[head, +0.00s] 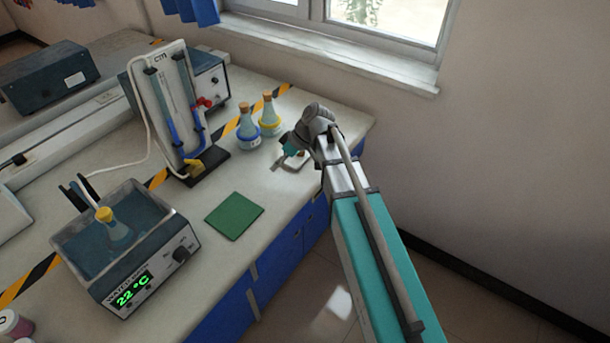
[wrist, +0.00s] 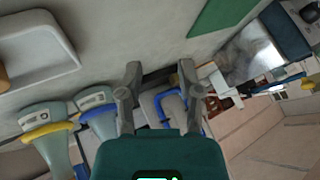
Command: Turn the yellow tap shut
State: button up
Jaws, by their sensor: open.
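The yellow tap (head: 194,167) sits low at the front of an upright stand (head: 172,108) with two blue-filled columns. A red tap (head: 205,102) is higher on the stand's right side. My gripper (head: 290,150) is right of the stand, past the two flasks and over a small white tray, apart from the tap. In the wrist view my gripper (wrist: 160,68) has its fingers spread with nothing held between them. The stand's dark base and blue parts show beyond the fingers.
A flask with a blue collar (head: 248,132) and one with a yellow collar (head: 269,117) stand between stand and gripper. The white tray (head: 301,164) is near the bench edge. A green mat (head: 234,216) and a water bath (head: 172,267) holding a flask are nearer.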

aim_at(197, 160)
jog(key=s+d+m+h, duration=0.1)
jog(key=d, duration=0.1)
jog(key=s+d+f+m+h, duration=0.1)
jog(key=s+d+m, duration=0.1)
jog(key=d, duration=0.1)
jog(key=s+d+m+h+p, duration=0.1)
jog(key=d, duration=0.1)
jog(key=shift+s+d+f+m+t, duration=0.2)
jog(key=shift+s+m+t, duration=0.1)
jog(key=shift+s+m, duration=0.1)
dwell(0.3)
jog(key=w+a+n+y, duration=0.1)
jog(key=a, duration=0.2)
jog(key=w+a+r+n+t+y+b, duration=0.1)
jog(key=a+n, duration=0.1)
jog(key=a, duration=0.2)
jog(key=w+a+r+n+y+b, duration=0.1)
jog(key=a+n+y, duration=0.1)
jog(key=a, duration=0.1)
jog(key=shift+w+a, duration=0.2)
jog(key=shift+w, duration=0.2)
jog(key=w+a+r+n+t+y+b, duration=0.1)
jog(key=a+r+n+y, duration=0.3)
jog(key=a, duration=0.4)
jog(key=shift+w+a+r+t+y, duration=0.3)
jog(key=shift+w+t, duration=0.3)
jog(key=shift+w, duration=0.25)
jog(key=shift+a+f+b, duration=0.1)
jog(key=shift+b, duration=0.2)
